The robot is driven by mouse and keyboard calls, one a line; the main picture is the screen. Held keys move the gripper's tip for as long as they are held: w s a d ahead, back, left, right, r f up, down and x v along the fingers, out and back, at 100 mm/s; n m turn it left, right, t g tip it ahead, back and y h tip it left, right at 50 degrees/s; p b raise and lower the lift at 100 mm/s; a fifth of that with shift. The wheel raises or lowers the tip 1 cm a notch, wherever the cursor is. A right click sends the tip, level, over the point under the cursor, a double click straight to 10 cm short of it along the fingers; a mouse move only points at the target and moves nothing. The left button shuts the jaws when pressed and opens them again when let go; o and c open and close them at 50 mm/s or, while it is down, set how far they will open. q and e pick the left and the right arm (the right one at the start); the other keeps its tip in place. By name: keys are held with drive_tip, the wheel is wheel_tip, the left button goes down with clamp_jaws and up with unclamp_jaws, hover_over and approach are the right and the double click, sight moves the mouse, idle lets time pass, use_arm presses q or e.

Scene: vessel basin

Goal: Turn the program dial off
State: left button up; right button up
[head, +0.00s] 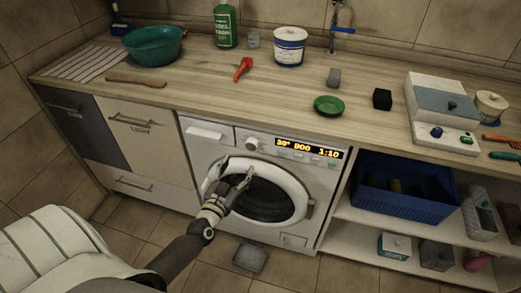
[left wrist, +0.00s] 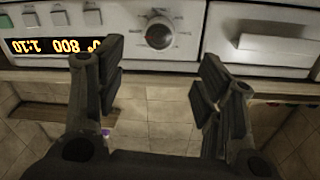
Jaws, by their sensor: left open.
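The program dial (head: 252,144) is a round light knob on the washing machine's front panel, left of the lit display (head: 307,149). The display reads 30° 800 1:10. In the left wrist view the dial (left wrist: 159,32) shows upside down, ahead of the fingers and between them, with a gap to both. My left gripper (head: 236,172) is open and empty, in front of the machine just below the panel. Its two spread fingers also show in the left wrist view (left wrist: 160,85). The washing machine (head: 324,185) has its round door under the panel. My right gripper is not in view.
The detergent drawer (head: 206,132) is left of the dial. The wooden counter (head: 200,88) above holds a red tool (head: 243,69), a green dish (head: 328,105) and a white tub (head: 290,47). A blue crate (head: 403,205) sits on the shelf at right.

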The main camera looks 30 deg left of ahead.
sight(250, 147)
use_arm(q)
drive_tip(key=w, duration=0.3)
drive_tip(key=w+a, duration=0.1)
drive_tip(key=w, duration=0.5)
drive_tip(key=shift+w+a+f, duration=0.1)
drive_tip(key=shift+w+a, duration=0.2)
drive_tip(key=shift+w, duration=0.05)
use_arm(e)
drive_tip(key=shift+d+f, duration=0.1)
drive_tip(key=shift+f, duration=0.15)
use_arm(q)
drive_tip(key=c, duration=1)
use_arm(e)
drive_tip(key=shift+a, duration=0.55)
use_arm(q)
drive_tip(key=shift+b, duration=0.3)
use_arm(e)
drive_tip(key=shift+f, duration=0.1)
